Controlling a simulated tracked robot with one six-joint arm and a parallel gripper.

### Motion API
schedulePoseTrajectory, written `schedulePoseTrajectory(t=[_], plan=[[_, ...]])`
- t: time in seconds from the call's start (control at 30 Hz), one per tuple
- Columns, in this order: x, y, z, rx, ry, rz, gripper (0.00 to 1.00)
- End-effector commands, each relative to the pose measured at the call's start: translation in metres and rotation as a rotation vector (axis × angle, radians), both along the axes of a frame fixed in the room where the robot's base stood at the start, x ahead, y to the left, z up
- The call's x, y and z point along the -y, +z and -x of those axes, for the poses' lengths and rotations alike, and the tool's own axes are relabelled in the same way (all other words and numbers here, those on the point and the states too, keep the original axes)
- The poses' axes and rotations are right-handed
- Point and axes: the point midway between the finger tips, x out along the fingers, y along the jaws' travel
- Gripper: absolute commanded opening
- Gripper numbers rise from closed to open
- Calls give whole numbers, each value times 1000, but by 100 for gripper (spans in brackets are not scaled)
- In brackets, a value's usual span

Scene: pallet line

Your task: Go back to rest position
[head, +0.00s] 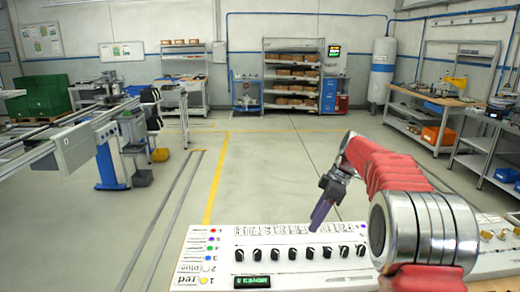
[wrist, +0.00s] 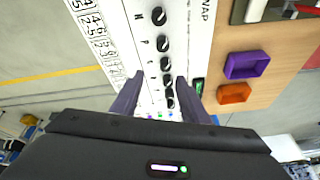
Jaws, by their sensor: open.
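My gripper (head: 322,211) hangs at the end of my red-covered arm in the head view, above the back edge of a white control panel. The panel (head: 210,247) has a row of black knobs, coloured dots with labels at its left end and a small green display (head: 253,282). In the wrist view my gripper (wrist: 155,97) shows two dark purple fingers spread apart, with nothing between them. The panel (wrist: 138,38) and its knobs (wrist: 159,16) lie beyond the fingers, apart from them as far as I can tell.
In the wrist view a purple tray (wrist: 247,65) and an orange tray (wrist: 234,93) sit on a wooden surface beside the panel. A conveyor line (head: 62,140) stands at the left, shelves (head: 291,75) at the back, a workbench (head: 440,98) at the right. The middle floor is clear.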

Motion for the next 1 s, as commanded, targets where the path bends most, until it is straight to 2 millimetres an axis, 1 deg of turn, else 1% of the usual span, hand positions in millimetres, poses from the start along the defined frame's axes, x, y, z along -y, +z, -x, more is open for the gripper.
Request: schedulePoseTrajectory(t=[0.03,0.1,0.2,0.3,0.43,0.6,1.0], plan=[[2,-10,3,-30,-59,7,41],[4,-23,8,-71,-147,19,41],[7,-33,18,-116,-272,39,41],[9,-37,31,-151,-394,62,41],[9,-37,53,-184,-549,90,41],[7,-31,83,-203,-725,121,41],[-1,-13,152,-188,-1026,152,41]])
